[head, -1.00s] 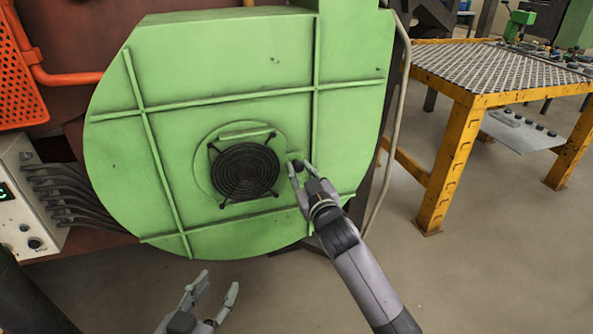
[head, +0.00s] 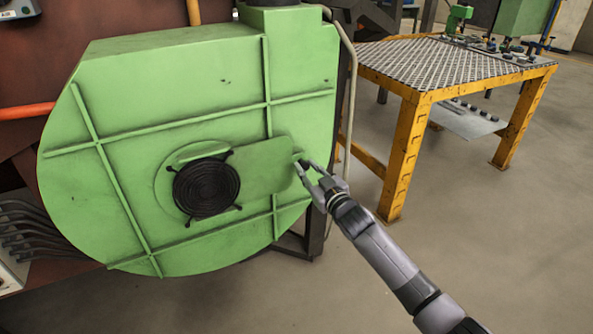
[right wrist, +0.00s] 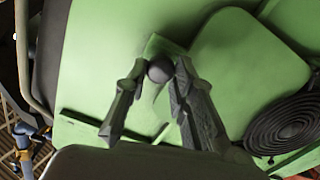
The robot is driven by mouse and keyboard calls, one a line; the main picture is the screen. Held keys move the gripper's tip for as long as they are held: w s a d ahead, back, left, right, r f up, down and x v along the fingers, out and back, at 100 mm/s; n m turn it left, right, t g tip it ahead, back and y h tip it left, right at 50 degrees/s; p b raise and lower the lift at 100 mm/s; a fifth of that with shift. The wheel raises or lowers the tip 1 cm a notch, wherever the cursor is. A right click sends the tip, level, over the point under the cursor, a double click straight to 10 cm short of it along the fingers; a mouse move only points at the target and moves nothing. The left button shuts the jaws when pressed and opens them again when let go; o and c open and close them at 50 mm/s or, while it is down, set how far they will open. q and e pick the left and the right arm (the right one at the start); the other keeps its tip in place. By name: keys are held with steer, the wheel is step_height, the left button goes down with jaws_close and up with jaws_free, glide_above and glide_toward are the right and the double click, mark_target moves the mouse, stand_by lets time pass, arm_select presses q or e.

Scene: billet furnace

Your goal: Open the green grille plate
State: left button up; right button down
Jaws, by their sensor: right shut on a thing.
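The green grille plate (head: 262,168) lies flat against the large round green housing and reaches right from the round black grille (head: 206,187). The grille is largely uncovered. My right gripper (head: 308,172) is at the plate's right end. In the right wrist view, its fingers (right wrist: 159,78) sit on both sides of a round grey knob (right wrist: 158,70) and are shut on it. The knob is on a small green tab beside the plate (right wrist: 250,68). The gripper mostly hides the knob in the head view. My left gripper is out of view.
The green housing (head: 110,95) has raised ribs. A yellow table (head: 405,150) with a mesh top stands to the right. A pale hose (head: 350,100) runs down the housing's right side. Dark cables (head: 30,230) lie at the left. The floor in front is clear.

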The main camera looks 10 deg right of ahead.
steer(key=shift+w+d, duration=0.25)
steer(key=shift+d, duration=0.5)
steer(key=c, duration=1.3)
jaws_free()
steer(key=shift+c, duration=0.2)
steer(key=v, duration=1.2)
steer(key=shift+s+f, duration=0.1)
